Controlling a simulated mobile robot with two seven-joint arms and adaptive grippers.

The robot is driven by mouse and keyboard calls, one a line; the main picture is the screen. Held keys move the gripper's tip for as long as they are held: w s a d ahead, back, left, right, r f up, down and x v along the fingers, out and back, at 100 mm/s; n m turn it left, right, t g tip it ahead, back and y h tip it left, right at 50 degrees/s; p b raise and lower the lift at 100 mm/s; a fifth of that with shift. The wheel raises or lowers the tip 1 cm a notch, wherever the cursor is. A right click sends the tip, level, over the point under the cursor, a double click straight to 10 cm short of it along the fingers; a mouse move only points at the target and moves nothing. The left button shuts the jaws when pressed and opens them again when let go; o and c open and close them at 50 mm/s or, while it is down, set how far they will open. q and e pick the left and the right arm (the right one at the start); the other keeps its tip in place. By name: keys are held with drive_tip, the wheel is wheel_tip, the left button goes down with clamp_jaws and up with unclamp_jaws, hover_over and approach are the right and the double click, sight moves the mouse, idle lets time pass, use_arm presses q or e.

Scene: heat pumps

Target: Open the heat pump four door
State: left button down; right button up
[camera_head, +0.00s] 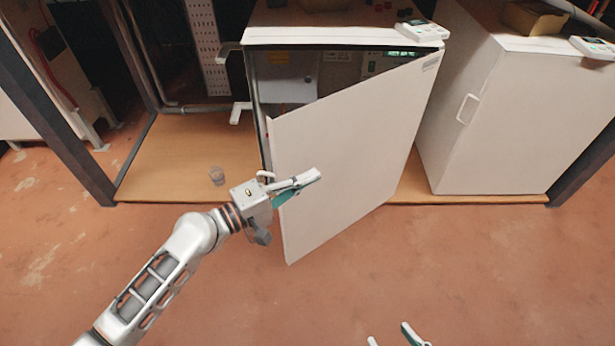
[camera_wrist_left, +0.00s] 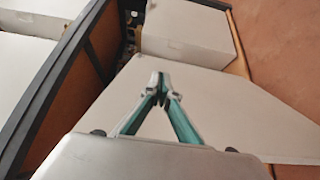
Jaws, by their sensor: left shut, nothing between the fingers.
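The white heat pump (camera_head: 345,36) in the middle of the head view has its door (camera_head: 350,150) standing partly open. The door is attached on the right and its free left edge is swung out toward me. Grey inner parts show in the gap. My left gripper (camera_head: 316,174) is shut and empty, by the lower left part of the door. I cannot tell whether it touches the door. In the left wrist view its fingertips (camera_wrist_left: 160,82) meet in front of a white panel (camera_wrist_left: 215,105). My right gripper (camera_head: 392,338) shows only its fingertips at the bottom edge, apart.
A second white heat pump (camera_head: 520,110) with a closed door and handle (camera_head: 467,108) stands to the right. Dark frame posts (camera_head: 50,110) border the wooden platform (camera_head: 170,165). The reddish floor (camera_head: 480,270) in front is clear.

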use_arm(q)
drive_tip(key=shift+s+d, duration=0.1)
drive_tip(key=shift+d, duration=0.05)
use_arm(e)
drive_tip(key=shift+w+r, duration=0.25)
use_arm(q)
drive_tip(key=shift+s+d, duration=0.15)
drive_tip(key=shift+s, duration=0.1)
use_arm(e)
drive_tip(key=shift+d, duration=0.1)
use_arm(q)
drive_tip(key=shift+s+d, duration=0.15)
drive_tip(key=shift+d, duration=0.1)
use_arm(e)
drive_tip(key=shift+s+d+f, duration=0.25)
drive_tip(key=shift+s+f, duration=0.2)
drive_tip(key=shift+s, duration=0.05)
drive_tip(key=shift+w+r, duration=0.25)
drive_tip(key=shift+r, duration=0.05)
drive_tip(key=shift+a+f, duration=0.1)
idle(0.4)
